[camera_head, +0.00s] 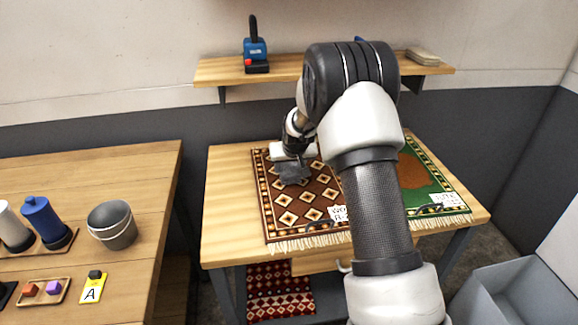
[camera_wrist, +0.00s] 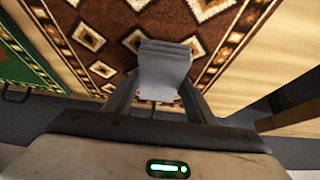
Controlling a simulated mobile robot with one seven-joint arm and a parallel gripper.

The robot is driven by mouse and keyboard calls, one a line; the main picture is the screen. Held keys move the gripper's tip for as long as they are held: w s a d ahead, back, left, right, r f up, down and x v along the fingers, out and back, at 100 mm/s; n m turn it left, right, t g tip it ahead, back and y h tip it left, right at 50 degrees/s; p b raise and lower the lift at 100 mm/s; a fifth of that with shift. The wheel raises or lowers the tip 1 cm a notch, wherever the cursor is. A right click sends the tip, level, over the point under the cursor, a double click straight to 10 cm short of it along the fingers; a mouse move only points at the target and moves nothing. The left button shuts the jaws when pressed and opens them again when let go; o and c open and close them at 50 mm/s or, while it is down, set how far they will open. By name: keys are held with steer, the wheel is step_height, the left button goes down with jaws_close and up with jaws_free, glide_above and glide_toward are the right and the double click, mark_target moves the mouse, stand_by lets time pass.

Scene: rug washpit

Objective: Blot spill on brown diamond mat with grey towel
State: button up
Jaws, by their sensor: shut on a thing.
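The brown diamond mat (camera_head: 286,217) lies on the wooden table, with cream diamonds and a fringe along its front edge. It also shows in the wrist view (camera_wrist: 107,45). The grey towel (camera_head: 293,174) is a folded pad over the upper part of the mat. In the wrist view the towel (camera_wrist: 164,68) sits between the two fingers of my gripper (camera_wrist: 160,98), which is shut on it. I cannot tell whether the towel touches the mat. No spill shows clearly on the brown mat; the towel or my arm may hide it.
A green mat (camera_head: 440,186) with an orange-brown patch lies to the right, partly behind my arm. Labels lie on both mats. A wall shelf (camera_head: 290,67) holds a blue tool (camera_head: 255,48). A grey bucket (camera_head: 112,225) and bottles stand on the left table. A grey bin (camera_head: 515,295) is at lower right.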

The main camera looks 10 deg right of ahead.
steer(key=shift+f+b, duration=0.7)
steer(key=shift+f, duration=0.05)
stand_by(2.1)
steer(key=shift+s, duration=0.1)
step_height(320, 180, up, 7)
steer(key=p, duration=0.3)
steer(key=shift+r+p, duration=0.15)
steer(key=shift+p, duration=0.15)
steer(key=shift+d, duration=0.1)
